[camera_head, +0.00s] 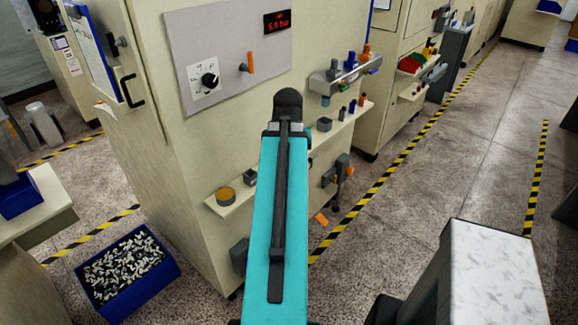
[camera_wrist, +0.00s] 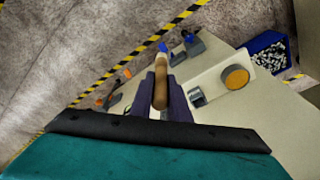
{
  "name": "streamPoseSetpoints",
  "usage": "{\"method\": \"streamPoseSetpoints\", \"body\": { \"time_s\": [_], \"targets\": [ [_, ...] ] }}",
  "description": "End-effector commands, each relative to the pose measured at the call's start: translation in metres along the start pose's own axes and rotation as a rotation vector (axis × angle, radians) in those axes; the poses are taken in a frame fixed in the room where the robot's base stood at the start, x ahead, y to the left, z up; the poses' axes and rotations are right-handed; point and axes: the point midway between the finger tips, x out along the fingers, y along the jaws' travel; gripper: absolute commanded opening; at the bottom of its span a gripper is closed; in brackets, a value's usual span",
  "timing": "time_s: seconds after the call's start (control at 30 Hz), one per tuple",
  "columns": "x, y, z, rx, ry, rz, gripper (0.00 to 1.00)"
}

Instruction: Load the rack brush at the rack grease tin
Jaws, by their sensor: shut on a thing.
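In the wrist view my gripper (camera_wrist: 161,107) has its dark fingers shut on the rack brush (camera_wrist: 160,80), gripping its tan wooden handle. A small blue piece shows just past the handle's far end; I cannot tell if it belongs to the brush. The rack grease tin (camera_wrist: 236,78), round with an orange-yellow top, lies to the right of the brush and apart from it. In the head view the tin (camera_head: 225,195) sits on a low cream shelf on the machine's front. My fingers and the brush are hidden behind my arm there.
A grey block (camera_head: 250,177) stands on the shelf beside the tin. Knobs and an orange-handled fitting (camera_head: 343,170) stick out of the machine's front. A blue bin of metal parts (camera_head: 124,266) stands on the floor at lower left.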

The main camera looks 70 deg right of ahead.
Motion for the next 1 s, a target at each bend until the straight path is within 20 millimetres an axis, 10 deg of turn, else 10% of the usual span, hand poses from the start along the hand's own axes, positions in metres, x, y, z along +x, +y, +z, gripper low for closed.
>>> {"method": "streamPoseSetpoints", "body": {
  "time_s": [0.37,1.0],
  "targets": [
    [0.003,-0.02,-0.003,-0.033,0.0,-0.005,0.0],
    [0.016,-0.18,0.002,-0.289,0.0,-0.044,0.0]
  ]
}}
